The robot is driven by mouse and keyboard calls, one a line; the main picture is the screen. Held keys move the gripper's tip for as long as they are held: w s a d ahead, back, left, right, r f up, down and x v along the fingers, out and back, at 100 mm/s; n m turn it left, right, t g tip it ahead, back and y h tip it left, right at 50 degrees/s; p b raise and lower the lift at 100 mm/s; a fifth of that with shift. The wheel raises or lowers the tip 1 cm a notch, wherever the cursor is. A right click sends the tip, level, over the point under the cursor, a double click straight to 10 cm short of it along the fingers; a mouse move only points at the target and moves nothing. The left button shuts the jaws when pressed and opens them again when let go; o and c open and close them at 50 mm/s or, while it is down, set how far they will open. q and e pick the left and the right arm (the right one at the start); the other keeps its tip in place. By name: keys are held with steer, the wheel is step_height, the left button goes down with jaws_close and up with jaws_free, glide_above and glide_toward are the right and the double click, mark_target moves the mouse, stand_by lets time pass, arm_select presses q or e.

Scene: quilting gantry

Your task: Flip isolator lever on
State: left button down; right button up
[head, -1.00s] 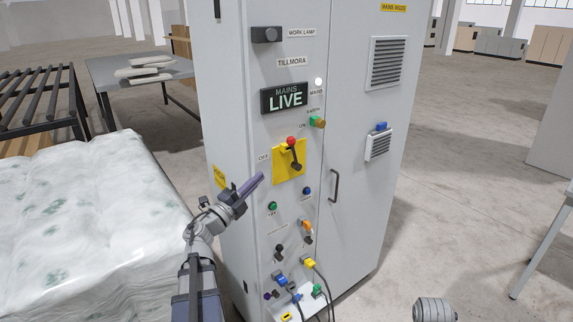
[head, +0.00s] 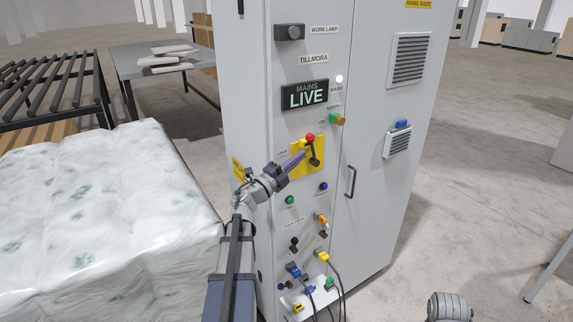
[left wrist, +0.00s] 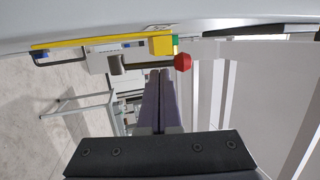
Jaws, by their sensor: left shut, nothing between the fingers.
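The isolator lever has a red knob (head: 310,136) at its upper end and a dark handle. It sits on a yellow plate (head: 297,172) on the grey cabinet front and points upward; an OFF label is left of the plate. My left gripper (head: 303,156) is shut and empty, its purple fingertips in front of the plate, just left of and below the knob. In the left wrist view the closed fingers (left wrist: 153,75) point toward the lever, with the red knob (left wrist: 183,62) close beside their tips. I cannot tell whether they touch.
The cabinet's lit sign (head: 305,95) reads MAINS LIVE. A green and yellow knob (head: 337,118) is above right of the lever. Smaller buttons and plugged cables are below. A wrapped white pallet (head: 100,220) stands left of my arm. Part of my right arm shows lower right.

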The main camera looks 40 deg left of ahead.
mark_target(312, 145)
arm_select(q)
steer(key=shift+x, duration=1.45)
steer(key=shift+w+d+r+p, duration=0.3)
steer(key=shift+w+r+p, duration=0.5)
steer(key=shift+p, duration=0.2)
steer(key=shift+f, duration=0.1)
steer(key=shift+d, duration=0.1)
